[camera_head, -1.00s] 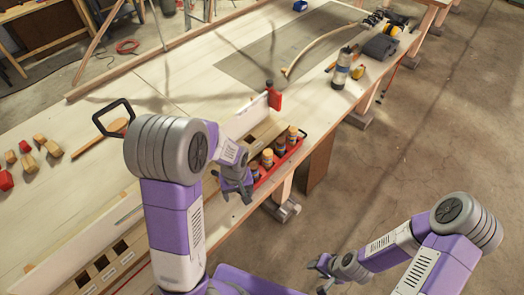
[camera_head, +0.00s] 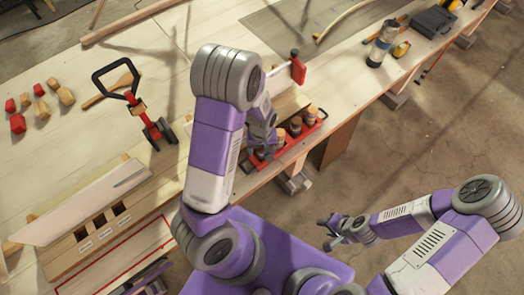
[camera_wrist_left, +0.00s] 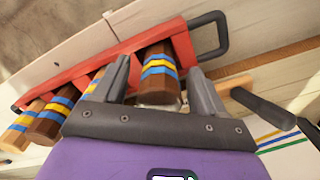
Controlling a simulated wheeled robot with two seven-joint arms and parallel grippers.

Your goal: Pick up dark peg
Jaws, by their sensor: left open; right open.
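A dark brown peg (camera_wrist_left: 160,68) with yellow and blue bands stands in a red tray (camera_wrist_left: 95,62), near the tray's handle end in the left wrist view. My left gripper (camera_wrist_left: 160,85) is open, with one finger on each side of this peg. I cannot tell whether the fingers touch it. In the head view my left gripper (camera_head: 264,138) is over the left end of the tray (camera_head: 286,142), and my arm partly hides that end. My right gripper (camera_head: 334,232) is open and empty, off the bench over the floor.
Several other banded pegs (camera_head: 310,115) stand in a row in the tray, close to the bench edge. A black-handled tool (camera_head: 128,86) is left of my left arm, near red and wooden blocks (camera_head: 40,90). A bottle (camera_head: 382,43) stands farther right. The bench top (camera_head: 150,50) has clear room.

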